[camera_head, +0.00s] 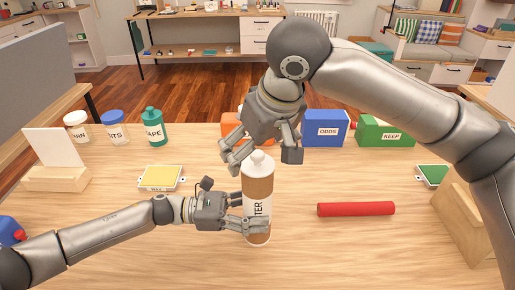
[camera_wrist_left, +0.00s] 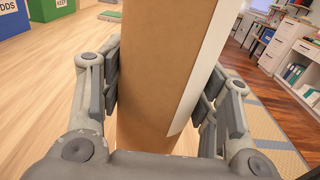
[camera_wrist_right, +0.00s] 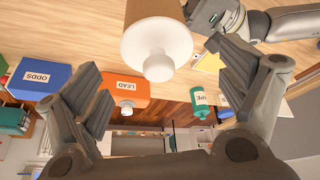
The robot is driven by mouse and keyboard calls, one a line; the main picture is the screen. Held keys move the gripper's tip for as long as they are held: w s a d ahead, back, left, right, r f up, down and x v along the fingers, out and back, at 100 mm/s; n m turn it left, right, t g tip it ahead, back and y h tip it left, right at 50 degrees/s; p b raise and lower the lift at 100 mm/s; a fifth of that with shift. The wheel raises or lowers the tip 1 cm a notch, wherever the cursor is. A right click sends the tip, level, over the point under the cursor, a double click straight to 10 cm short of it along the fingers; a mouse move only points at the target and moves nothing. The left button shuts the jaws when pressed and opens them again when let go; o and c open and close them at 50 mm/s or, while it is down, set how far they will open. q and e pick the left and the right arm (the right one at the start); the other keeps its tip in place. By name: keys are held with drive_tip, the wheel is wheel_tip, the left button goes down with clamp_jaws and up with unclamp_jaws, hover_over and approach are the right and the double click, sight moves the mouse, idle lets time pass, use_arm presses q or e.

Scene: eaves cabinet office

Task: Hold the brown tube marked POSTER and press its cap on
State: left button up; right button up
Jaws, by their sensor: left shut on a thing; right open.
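The brown tube (camera_head: 259,188) stands upright on the table with a white label reading "TER"; the rest of the word is hidden. Its white knobbed cap (camera_head: 258,165) sits on the top end; I cannot tell how deep. My left gripper (camera_head: 257,222) is shut around the tube's lower part, and the left wrist view shows the brown wall (camera_wrist_left: 160,90) between its fingers. My right gripper (camera_head: 262,150) is open above the cap, fingers spread to either side. The right wrist view shows the cap (camera_wrist_right: 158,48) in front of the open fingers, apart from them.
A red roll (camera_head: 356,209) lies right of the tube. A yellow pad (camera_head: 161,177) lies left. Behind stand an orange box (camera_head: 233,131), a blue ODDS box (camera_head: 325,128), a green KEEP box (camera_head: 384,131) and several jars (camera_head: 115,128). A wooden stand (camera_head: 462,215) is at right.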

idle(0.4)
drive_tip(key=shift+r, duration=3.5)
drive_tip(key=shift+c, duration=0.4)
clamp_jaws()
drive_tip(key=shift+f, duration=0.25)
drive_tip(key=shift+f, duration=2.05)
